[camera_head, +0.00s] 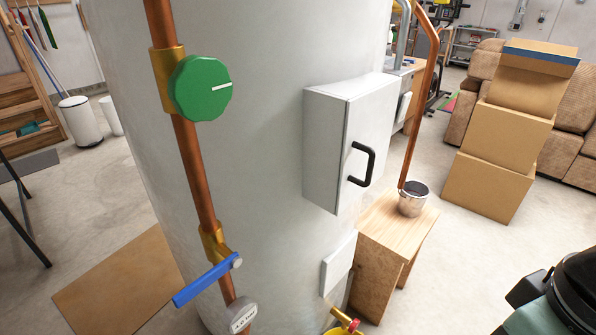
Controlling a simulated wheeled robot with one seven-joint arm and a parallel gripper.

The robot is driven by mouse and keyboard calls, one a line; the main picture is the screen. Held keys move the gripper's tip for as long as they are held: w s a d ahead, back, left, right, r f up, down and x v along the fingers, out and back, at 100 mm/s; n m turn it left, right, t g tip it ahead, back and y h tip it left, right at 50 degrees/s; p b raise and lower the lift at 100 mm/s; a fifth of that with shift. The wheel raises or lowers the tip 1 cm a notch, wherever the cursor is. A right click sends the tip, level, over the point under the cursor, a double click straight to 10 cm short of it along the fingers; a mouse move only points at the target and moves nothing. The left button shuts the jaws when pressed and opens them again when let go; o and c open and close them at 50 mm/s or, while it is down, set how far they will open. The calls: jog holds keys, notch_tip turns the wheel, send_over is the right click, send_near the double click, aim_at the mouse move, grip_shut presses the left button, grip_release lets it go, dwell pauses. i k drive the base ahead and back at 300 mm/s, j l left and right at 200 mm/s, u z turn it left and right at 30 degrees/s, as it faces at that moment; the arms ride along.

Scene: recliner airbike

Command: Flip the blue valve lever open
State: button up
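The blue valve lever (205,282) is in the lower left of the head view. It is attached to a brass valve body (213,242) on a vertical copper pipe (191,152). The lever lies across the pipe, with its free end sticking out to the lower left and its pivot at the right. The pipe runs down the front of a large pale grey tank (260,150). My gripper is not in view, and nothing touches the lever.
A round green knob (200,88) sits higher on the pipe, and a gauge (242,315) lies just below the lever. A grey box (325,150) with a black handle (362,164) projects at the right. A wooden stand (392,235) holds a metal pot (412,199).

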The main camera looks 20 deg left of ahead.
aim_at(233, 261)
jog(key=k+u, duration=0.15)
jog(key=u, duration=0.3)
jog(key=k+j+u, duration=0.1)
jog(key=u, duration=0.3)
jog(key=k+j+u, duration=0.1)
jog(key=u, duration=0.35)
jog(key=k+j+u, duration=0.1)
jog(key=j+u, duration=0.25)
jog(key=j, duration=0.15)
